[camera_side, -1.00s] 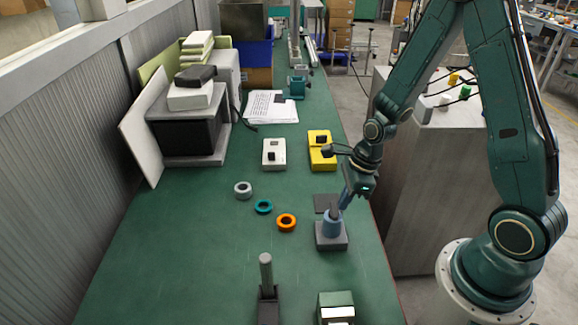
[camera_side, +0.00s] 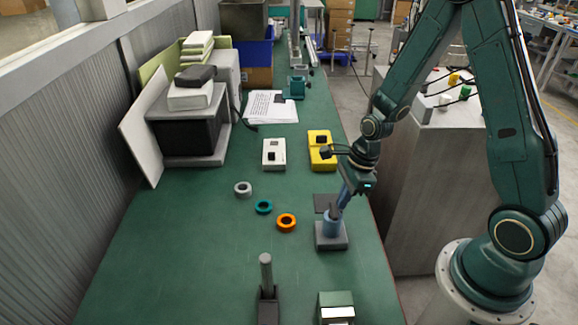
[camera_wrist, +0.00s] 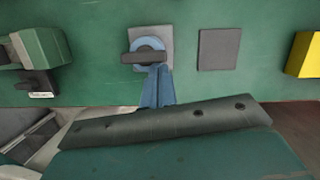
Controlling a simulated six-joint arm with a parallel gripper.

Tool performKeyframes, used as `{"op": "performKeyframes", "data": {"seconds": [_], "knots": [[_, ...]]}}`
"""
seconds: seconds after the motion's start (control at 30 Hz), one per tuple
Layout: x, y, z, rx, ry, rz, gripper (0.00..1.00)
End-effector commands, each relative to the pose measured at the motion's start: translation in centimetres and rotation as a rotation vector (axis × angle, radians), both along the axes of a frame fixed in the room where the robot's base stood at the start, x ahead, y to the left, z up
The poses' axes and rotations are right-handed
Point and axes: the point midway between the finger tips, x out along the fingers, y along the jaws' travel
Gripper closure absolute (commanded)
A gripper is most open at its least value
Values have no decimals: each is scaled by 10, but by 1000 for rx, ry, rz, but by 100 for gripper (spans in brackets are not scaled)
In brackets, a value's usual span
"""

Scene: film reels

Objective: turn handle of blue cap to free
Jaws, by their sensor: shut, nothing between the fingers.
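The blue cap (camera_side: 331,226) sits on a grey square base (camera_side: 331,243) near the right edge of the green bench. In the wrist view the cap shows as a blue ring (camera_wrist: 148,44), with a dark grey bar handle (camera_wrist: 146,58) lying across it. My gripper (camera_side: 339,208) comes down from the upper right to the cap's handle. In the wrist view its blue fingers (camera_wrist: 156,72) are together, with nothing between them, and their tips are at the handle's near side. I cannot tell whether they touch it.
A dark flat square plate (camera_side: 325,203) lies behind the base. A yellow box (camera_side: 322,158) and a white box (camera_side: 274,155) stand farther back. Orange (camera_side: 286,223), teal (camera_side: 264,207) and grey (camera_side: 243,190) rings lie to the left. A post (camera_side: 266,275) stands in front.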

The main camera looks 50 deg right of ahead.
Motion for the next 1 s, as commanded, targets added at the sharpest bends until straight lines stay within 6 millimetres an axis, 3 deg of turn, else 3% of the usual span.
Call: {"op": "performKeyframes", "data": {"seconds": [0.47,1.0], "knots": [[4,0,0,1,0,124,100],[13,1,0,0,-1,394,100]]}}
